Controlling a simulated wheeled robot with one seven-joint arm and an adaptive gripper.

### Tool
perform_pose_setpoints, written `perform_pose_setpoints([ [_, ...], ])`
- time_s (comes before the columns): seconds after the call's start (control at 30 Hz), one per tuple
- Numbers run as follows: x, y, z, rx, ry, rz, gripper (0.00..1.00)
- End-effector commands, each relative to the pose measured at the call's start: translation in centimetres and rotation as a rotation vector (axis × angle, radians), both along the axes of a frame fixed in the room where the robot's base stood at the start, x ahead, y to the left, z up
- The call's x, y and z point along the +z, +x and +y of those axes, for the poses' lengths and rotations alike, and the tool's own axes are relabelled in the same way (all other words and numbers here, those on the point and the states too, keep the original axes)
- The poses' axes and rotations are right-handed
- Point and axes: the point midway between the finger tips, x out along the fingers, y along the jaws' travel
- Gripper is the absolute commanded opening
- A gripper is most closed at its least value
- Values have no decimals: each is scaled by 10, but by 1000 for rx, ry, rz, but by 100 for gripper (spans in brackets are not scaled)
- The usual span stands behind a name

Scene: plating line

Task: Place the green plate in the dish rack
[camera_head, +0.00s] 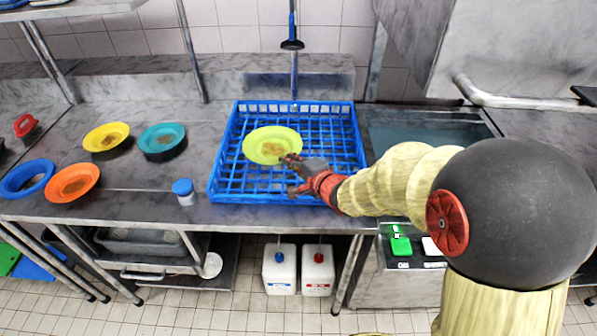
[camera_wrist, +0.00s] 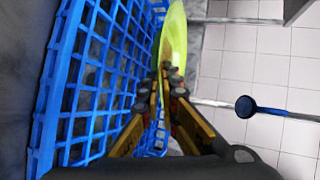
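The green plate (camera_head: 272,145), yellow-green with a brownish patch in its middle, is over the blue dish rack (camera_head: 216,178), its face showing to the head camera. My gripper (camera_head: 290,163) is at the plate's lower right rim. In the wrist view my gripper's fingertips (camera_wrist: 168,75) are close together on the rim of the green plate (camera_wrist: 177,40), which shows nearly edge-on. The blue lattice of the dish rack (camera_wrist: 75,95) fills the left of that view. I cannot tell whether the plate touches the rack.
Left of the rack are a yellow plate (camera_head: 106,137), a teal plate (camera_head: 161,137), an orange plate (camera_head: 72,183), a blue plate (camera_head: 27,178) and a blue-capped jar (camera_head: 184,192). A sink (camera_head: 425,135) is to the right. A blue pole (camera_head: 294,60) rises behind the rack.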

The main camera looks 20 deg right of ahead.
Motion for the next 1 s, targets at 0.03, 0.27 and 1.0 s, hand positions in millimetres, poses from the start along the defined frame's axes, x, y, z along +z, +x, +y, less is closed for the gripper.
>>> perform_pose_setpoints([
  [0.03,-8,10,-9,-3,-1,-1,0],
  [0.27,-46,34,-29,-1,1,0,0],
  [1.0,-94,49,-41,0,0,-4,0],
])
